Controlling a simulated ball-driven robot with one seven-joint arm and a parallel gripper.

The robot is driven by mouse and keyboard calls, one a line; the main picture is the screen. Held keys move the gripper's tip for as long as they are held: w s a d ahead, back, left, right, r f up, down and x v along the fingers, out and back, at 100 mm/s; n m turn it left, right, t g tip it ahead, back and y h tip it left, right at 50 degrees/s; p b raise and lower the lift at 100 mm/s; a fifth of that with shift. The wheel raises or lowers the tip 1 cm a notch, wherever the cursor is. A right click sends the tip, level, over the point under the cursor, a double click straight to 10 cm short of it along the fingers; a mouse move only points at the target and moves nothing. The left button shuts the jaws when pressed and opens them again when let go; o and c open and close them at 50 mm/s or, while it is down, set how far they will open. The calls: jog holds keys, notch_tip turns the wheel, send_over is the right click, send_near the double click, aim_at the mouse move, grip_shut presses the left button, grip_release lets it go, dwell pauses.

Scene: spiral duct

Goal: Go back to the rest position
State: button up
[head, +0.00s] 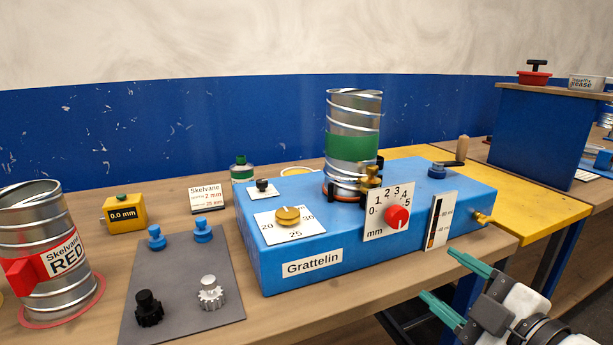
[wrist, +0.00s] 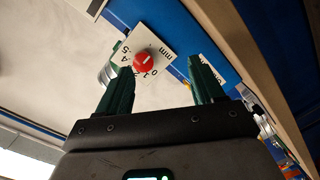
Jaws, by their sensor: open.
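My gripper (head: 455,283) is at the lower right in the head view, in front of the bench's front edge. Its two green fingers are apart, with nothing between them. In the wrist view my gripper (wrist: 162,86) also shows open and empty, with the red knob (wrist: 145,60) on its white scale beyond the fingertips. In the head view the red knob (head: 397,217) sits on the front of the blue Grattelin machine (head: 350,257), up and left of my gripper and apart from it. A spiral metal duct with a green band (head: 352,147) stands upright on the machine.
A duct labelled Skelvane RED (head: 45,270) stands at the left. A grey mat (head: 182,290) holds black and silver knobs and blue pieces. A yellow 0.0 mm gauge (head: 123,213) stands behind it. A yellow table (head: 540,222) and a blue cabinet (head: 540,135) are at the right.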

jog(key=s+f+m+g+h, duration=0.1)
jog(key=s+f+m+g, duration=0.25)
jog(key=f, duration=0.75)
jog(key=s+f+m+g+h, duration=0.25)
jog(key=s+f+m, duration=0.2)
jog(key=f, duration=0.65)
jog(key=s+d+f+m+g+h, duration=0.1)
jog(key=s+d+f+m+g, duration=0.2)
jog(key=s+f, duration=0.55)
jog(key=s+d+f+m+g+h, duration=0.1)
jog(key=s+f+m+g, duration=0.2)
jog(key=s+f+g, duration=0.55)
notch_tip(320, 180, up, 16)
jog(key=s+t+p, duration=0.2)
jog(key=p, duration=1.1)
jog(key=shift+s+m+p, duration=0.3)
jog(key=shift+s, duration=0.05)
jog(key=shift+d+f+t, duration=0.1)
jog(key=shift+t, duration=0.15)
